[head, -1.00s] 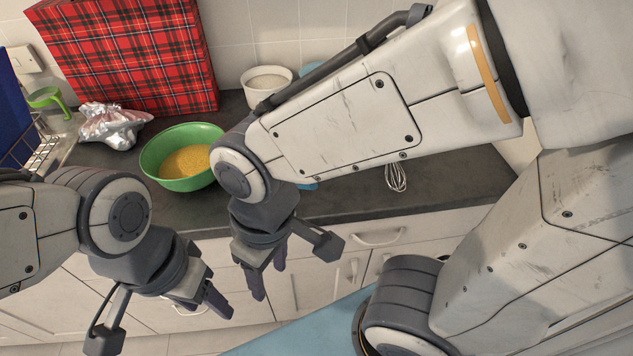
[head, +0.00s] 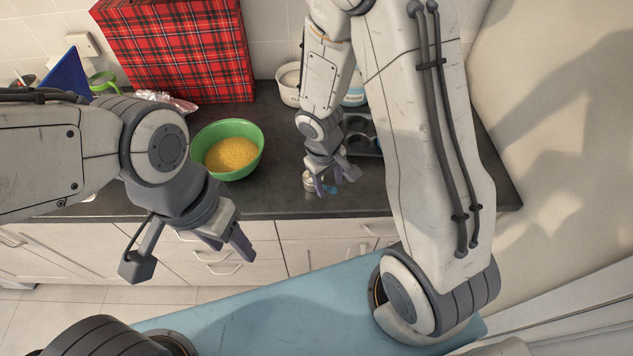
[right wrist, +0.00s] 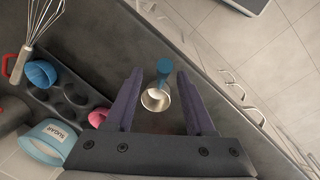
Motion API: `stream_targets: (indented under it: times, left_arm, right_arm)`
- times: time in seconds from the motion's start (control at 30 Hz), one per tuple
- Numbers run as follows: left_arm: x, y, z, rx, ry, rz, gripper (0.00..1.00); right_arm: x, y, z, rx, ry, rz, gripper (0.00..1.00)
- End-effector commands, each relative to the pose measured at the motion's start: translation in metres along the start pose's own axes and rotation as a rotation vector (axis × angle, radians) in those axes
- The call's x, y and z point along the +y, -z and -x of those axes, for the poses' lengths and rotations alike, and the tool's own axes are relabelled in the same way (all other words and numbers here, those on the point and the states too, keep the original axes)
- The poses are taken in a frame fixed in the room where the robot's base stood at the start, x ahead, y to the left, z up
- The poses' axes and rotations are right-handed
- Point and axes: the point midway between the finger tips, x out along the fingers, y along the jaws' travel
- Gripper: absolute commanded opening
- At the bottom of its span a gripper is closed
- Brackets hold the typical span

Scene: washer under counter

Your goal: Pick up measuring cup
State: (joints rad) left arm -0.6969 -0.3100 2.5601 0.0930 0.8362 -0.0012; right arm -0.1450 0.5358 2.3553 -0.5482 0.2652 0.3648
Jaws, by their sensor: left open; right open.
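The measuring cup, a small metal cup with a blue handle and something white inside, sits on the dark counter. In the right wrist view it (right wrist: 152,101) lies between the two fingers, its blue handle pointing away. In the head view it shows partly (head: 308,184) behind my right gripper. My right gripper (head: 330,186) is open and points down close over the cup; its fingers (right wrist: 159,75) stand apart on both sides, with no grip visible. My left gripper (head: 234,250) is open and empty in front of the cabinet fronts.
A green bowl of yellow grains (head: 260,155) stands left of my right gripper. A muffin tin (right wrist: 60,100), a sugar container (right wrist: 42,148) and a whisk (right wrist: 40,25) are near the cup. A red plaid box (head: 175,50) stands against the wall. The counter's front edge is close.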

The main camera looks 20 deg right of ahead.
Motion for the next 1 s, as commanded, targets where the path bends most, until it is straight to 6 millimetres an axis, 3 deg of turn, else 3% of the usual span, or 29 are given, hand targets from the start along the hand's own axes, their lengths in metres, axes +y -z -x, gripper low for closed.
stream_targets:
  times: [0.23, 0.5, 0.8, 0.87, 0.93, 0.97, 1.0]
  left_arm:
    - [-0.001, 0.000, -0.007, 0.000, 0.000, 0.001, 0.56]
    - [-0.002, -0.001, -0.022, 0.000, 0.000, 0.004, 0.56]
    - [-0.002, -0.001, -0.022, 0.000, 0.000, 0.004, 0.56]
    - [-0.002, -0.001, -0.022, 0.000, 0.000, 0.004, 0.56]
    - [-0.002, -0.001, -0.022, 0.000, 0.000, 0.004, 0.56]
    - [-0.002, -0.001, -0.022, 0.000, 0.000, 0.004, 0.56]
    - [-0.002, -0.001, -0.022, 0.000, 0.000, 0.004, 0.56]
  right_arm:
    - [-0.001, 0.001, -0.022, -0.002, 0.001, 0.001, 0.55]
    - [-0.004, 0.007, -0.062, -0.001, 0.001, 0.000, 0.55]
    - [-0.003, 0.007, -0.064, 0.001, 0.001, 0.000, 0.55]
    - [-0.003, 0.007, -0.064, 0.001, 0.001, 0.000, 0.35]
    - [-0.003, 0.007, -0.064, 0.001, 0.001, 0.000, 0.09]
    - [-0.003, 0.007, -0.064, 0.001, 0.001, 0.000, 0.00]
    - [-0.003, 0.007, -0.064, 0.001, 0.001, 0.000, 0.00]
